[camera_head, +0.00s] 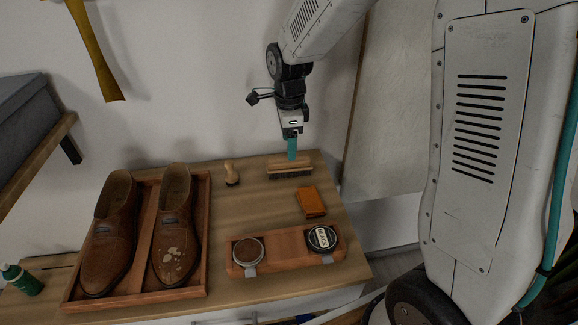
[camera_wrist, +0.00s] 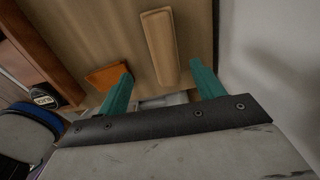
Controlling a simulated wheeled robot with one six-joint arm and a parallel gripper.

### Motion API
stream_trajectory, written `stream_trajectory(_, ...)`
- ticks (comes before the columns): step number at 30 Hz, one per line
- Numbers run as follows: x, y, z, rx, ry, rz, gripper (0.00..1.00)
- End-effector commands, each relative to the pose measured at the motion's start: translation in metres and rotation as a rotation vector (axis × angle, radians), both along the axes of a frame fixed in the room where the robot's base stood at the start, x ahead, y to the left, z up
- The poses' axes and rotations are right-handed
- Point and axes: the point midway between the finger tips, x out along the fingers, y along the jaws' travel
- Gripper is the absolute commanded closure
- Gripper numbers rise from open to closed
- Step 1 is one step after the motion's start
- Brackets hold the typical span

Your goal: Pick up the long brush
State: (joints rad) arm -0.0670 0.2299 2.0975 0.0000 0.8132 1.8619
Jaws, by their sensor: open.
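The long brush (camera_head: 289,166) lies on the wooden cabinet top near the wall, with a light wooden back and dark bristles facing down. In the wrist view its wooden back (camera_wrist: 160,45) shows between and beyond the two teal fingers. My gripper (camera_head: 292,148) is above the brush in the head view, pointing down. In the wrist view my gripper (camera_wrist: 158,82) is open, its fingers apart with nothing held. I cannot tell exactly how high the fingertips are over the brush.
A small round brush (camera_head: 231,173) stands left of the long brush. An orange block (camera_head: 311,202) lies in front of it. A wooden holder (camera_head: 285,248) with two tins is nearer the front. A tray (camera_head: 150,294) with brown shoes is at left. The wall is close behind.

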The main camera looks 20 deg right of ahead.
Motion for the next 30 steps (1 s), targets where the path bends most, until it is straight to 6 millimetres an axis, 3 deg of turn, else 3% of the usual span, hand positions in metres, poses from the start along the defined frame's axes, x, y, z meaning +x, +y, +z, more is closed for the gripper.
stream_trajectory(16, 0.006, -0.003, -0.07, 0.0, 0.004, -0.008, 0.33)
stream_trajectory(26, 0.006, -0.003, -0.076, 0.0, 0.001, -0.008, 0.33)
stream_trajectory(30, 0.007, -0.003, -0.076, 0.0, 0.001, -0.007, 0.72)
